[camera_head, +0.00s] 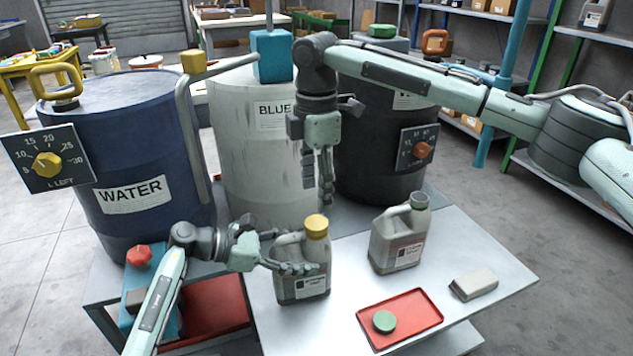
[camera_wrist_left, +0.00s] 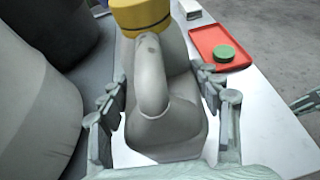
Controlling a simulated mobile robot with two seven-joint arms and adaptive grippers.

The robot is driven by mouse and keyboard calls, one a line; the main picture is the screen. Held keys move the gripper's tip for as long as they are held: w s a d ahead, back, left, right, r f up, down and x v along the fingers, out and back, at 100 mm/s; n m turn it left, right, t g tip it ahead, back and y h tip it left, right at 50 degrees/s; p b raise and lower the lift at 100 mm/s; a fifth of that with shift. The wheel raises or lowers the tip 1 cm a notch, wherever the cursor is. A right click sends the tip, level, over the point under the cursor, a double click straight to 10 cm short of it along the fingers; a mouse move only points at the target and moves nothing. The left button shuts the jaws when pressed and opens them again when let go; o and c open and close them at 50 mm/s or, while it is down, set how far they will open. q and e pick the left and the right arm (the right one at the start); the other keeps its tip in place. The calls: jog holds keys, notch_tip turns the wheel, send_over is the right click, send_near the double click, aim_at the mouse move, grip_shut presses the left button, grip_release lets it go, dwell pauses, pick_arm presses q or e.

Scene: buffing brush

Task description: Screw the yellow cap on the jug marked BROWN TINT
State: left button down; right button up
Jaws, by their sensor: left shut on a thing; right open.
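A grey jug (camera_head: 303,288) stands upright at the left of the white table, its label too small to read. A yellow cap (camera_head: 316,225) sits on its neck; I cannot tell how tightly. In the left wrist view the jug's handle (camera_wrist_left: 152,75) faces the camera, with the yellow cap (camera_wrist_left: 140,18) above. My left gripper (camera_head: 290,267) is shut on this jug, its fingers on either side of the body. My right gripper (camera_head: 318,180) is open and empty, pointing down just above the yellow cap.
A second grey jug (camera_head: 398,240), without a cap, stands to the right. A red tray (camera_head: 412,309) holds a green cap (camera_head: 384,321). A grey block (camera_head: 473,283) lies right of it. Large drums marked WATER (camera_head: 135,165) and BLUE (camera_head: 262,150) and a black drum (camera_head: 375,140) stand behind.

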aim_at(316, 222)
notch_tip(316, 222, down, 7)
jog(key=shift+f, duration=0.1)
dwell(0.3)
jog(key=c, duration=1.2)
jog(key=m, duration=0.8)
jog(key=shift+m, duration=0.4)
jog(key=o, duration=1.4)
jog(key=shift+c, duration=0.2)
